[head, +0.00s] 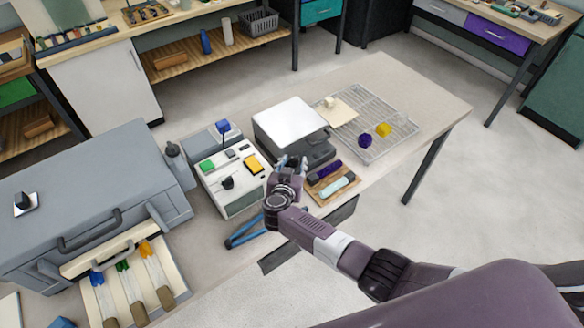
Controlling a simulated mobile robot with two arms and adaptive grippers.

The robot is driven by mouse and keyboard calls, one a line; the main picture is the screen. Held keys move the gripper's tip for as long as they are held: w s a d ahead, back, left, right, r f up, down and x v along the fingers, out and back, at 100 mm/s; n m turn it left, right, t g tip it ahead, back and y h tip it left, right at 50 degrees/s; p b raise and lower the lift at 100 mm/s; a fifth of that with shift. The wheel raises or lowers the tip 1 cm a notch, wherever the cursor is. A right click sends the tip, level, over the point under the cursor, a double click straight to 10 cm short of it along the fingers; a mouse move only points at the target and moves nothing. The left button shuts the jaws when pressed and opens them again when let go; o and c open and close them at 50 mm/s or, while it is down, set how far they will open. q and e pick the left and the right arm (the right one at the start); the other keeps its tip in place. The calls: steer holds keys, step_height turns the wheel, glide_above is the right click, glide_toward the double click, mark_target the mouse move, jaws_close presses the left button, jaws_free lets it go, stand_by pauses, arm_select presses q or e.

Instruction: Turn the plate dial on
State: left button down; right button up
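The plate (290,120) is a dark box with a white square top, standing on the bench in the middle of the head view. Its front faces my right arm, and I cannot make out the dial there; the gripper covers part of that front. My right gripper (291,164) is at the plate's front left corner, close to it. Whether it touches the plate is unclear, and its fingers are too small to tell open from shut. My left gripper is not in view.
Left of the plate is a white device (232,181) with green and yellow parts and a black knob. A wooden tray (347,190) with a purple and a pale piece lies right of the gripper. A wire rack (376,118) holds small blocks. Blue-handled tongs (243,235) lie in front.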

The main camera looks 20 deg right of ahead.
steer(key=v, duration=0.7)
steer(key=shift+s, duration=0.3)
steer(key=shift+a, duration=0.1)
